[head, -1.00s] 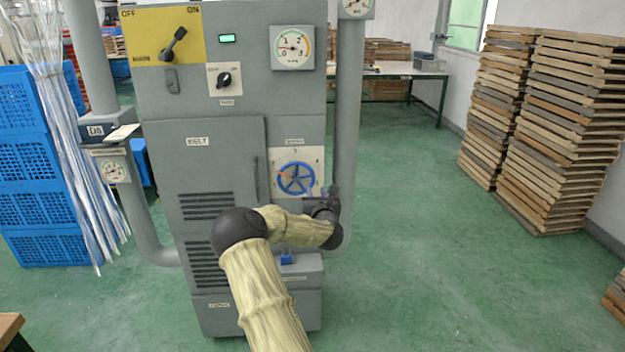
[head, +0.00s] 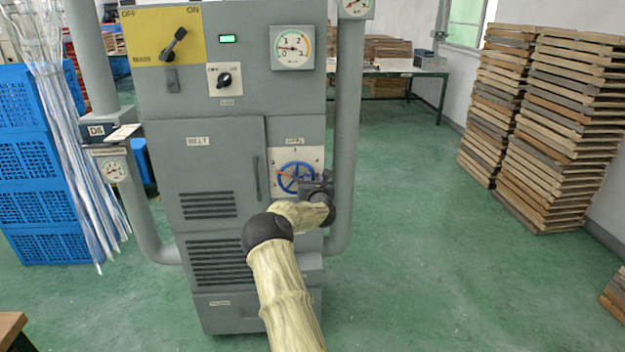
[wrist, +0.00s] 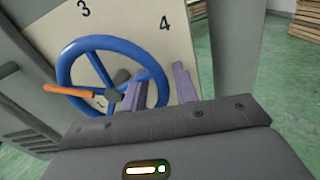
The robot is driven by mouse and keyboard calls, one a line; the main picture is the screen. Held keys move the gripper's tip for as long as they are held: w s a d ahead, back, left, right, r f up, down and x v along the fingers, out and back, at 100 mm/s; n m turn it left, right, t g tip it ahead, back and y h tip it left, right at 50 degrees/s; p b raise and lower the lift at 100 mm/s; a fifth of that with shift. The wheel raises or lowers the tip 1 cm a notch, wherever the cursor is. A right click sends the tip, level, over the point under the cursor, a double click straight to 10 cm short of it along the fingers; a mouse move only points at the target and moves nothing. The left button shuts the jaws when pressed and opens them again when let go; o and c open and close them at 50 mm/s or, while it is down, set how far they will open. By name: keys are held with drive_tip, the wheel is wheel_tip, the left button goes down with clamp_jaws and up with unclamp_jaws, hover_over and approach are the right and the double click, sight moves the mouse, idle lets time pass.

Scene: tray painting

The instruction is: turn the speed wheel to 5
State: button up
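The blue speed wheel (head: 296,163) is on a pale panel on the grey cabinet's right side. It also shows large in the wrist view (wrist: 66,72). An orange bar (wrist: 70,90) on the wheel points left from near the hub. The panel shows a 3 at the upper left and a 4 at the upper right in the wrist view; a 5 is not visible. My gripper (wrist: 160,76) is open at the wheel's right side. Its left finger appears inside the rim and its right finger outside, with the rim between; contact cannot be told.
A vertical grey pipe (head: 347,120) runs just right of the wheel panel. The cabinet door (head: 215,150) is left of it, and a round gauge (head: 292,47) is above. Wooden tray stacks (head: 560,120) stand far right, with clear green floor between.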

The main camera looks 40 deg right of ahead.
drive_tip(key=shift+c, duration=0.2)
clamp_jaws()
drive_tip(key=shift+f, duration=0.1)
